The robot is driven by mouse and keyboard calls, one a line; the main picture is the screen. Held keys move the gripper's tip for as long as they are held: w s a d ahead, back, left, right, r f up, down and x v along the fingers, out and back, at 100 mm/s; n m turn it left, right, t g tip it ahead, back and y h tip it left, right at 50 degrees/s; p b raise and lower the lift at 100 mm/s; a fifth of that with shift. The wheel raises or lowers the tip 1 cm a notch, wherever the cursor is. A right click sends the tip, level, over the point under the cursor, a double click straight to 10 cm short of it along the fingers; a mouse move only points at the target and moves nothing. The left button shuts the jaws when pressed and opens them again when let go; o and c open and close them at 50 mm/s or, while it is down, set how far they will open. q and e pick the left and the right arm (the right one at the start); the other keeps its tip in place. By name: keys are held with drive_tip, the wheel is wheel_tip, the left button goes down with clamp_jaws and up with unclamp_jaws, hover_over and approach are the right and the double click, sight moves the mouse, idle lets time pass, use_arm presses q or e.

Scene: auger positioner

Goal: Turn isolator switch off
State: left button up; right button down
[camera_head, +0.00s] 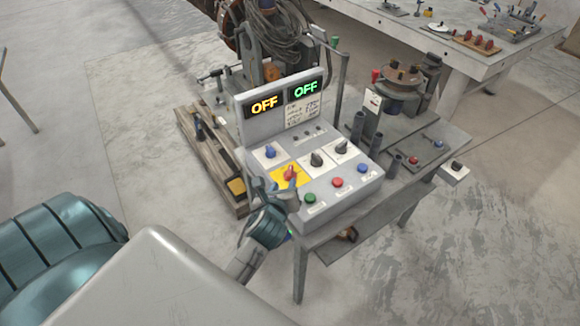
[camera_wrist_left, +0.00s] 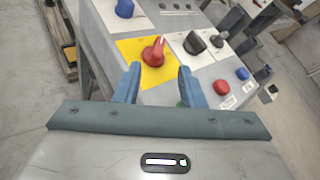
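The control box (camera_head: 330,195) stands on a small bench, with a sloped panel and two displays reading OFF, one yellow (camera_head: 264,106) and one green (camera_head: 305,89). The isolator switch appears to be the red knob (camera_head: 289,173) on a yellow plate; it also shows in the left wrist view (camera_wrist_left: 154,52). My left gripper (camera_head: 291,190) is just in front of the red knob. In the left wrist view its two blue fingers (camera_wrist_left: 157,80) are apart, with nothing between them, and the knob lies beyond the tips. My right gripper is not in view.
Beside the red knob are a blue knob (camera_head: 270,152) and black knobs (camera_head: 316,159). Green (camera_head: 310,198), red (camera_head: 337,182) and blue (camera_head: 363,168) buttons line the front. A wooden pallet (camera_head: 207,160) lies left of the bench. Open floor is at the right front.

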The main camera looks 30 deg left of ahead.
sight(290, 171)
use_arm(q)
drive_tip(key=w+a+f+m+p, duration=0.1)
drive_tip(key=w, duration=0.2)
drive_tip(key=w+a+f+m, duration=0.1)
drive_tip(key=w, duration=0.2)
drive_tip(key=w+a+f+m+p, duration=0.1)
drive_tip(key=w+a+f+m, duration=0.1)
drive_tip(key=w, duration=0.1)
drive_tip(key=shift+w+f+p, duration=0.1)
drive_tip(key=shift+p, duration=0.2)
drive_tip(key=shift+d, duration=0.1)
clamp_jaws()
